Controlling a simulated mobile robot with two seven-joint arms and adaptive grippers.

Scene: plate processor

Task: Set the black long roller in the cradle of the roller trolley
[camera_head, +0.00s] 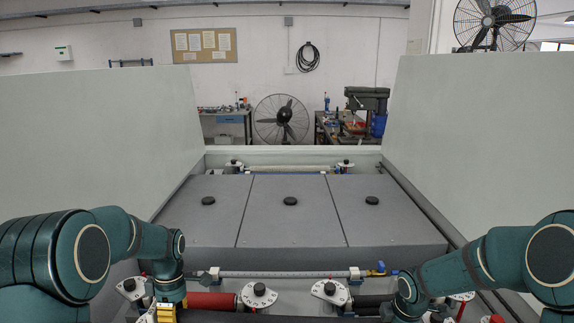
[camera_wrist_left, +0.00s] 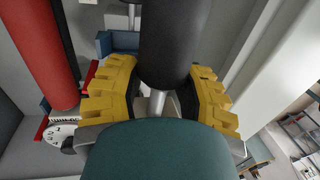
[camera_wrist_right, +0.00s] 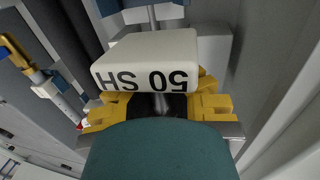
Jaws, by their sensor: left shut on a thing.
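The black long roller (camera_wrist_left: 178,45) fills the upper middle of the left wrist view, with a thin metal shaft at its end. My left gripper (camera_wrist_left: 160,100) has its yellow fingers on both sides of this end and is shut on it. In the head view its fingers (camera_head: 166,313) show at the bottom left. My right gripper (camera_wrist_right: 160,105) has its fingers around a dark part behind a white block (camera_wrist_right: 148,55) marked "50 SH"; the block hides their grip. The right fingers are hidden in the head view. I cannot make out the trolley's cradle.
A red roller (camera_head: 212,301) lies beside my left gripper and also shows in the left wrist view (camera_wrist_left: 38,50). White brackets with black knobs (camera_head: 258,294) line the machine's front. Grey panels (camera_head: 290,210) lie behind a metal bar (camera_head: 285,274). Tall pale walls stand left and right.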

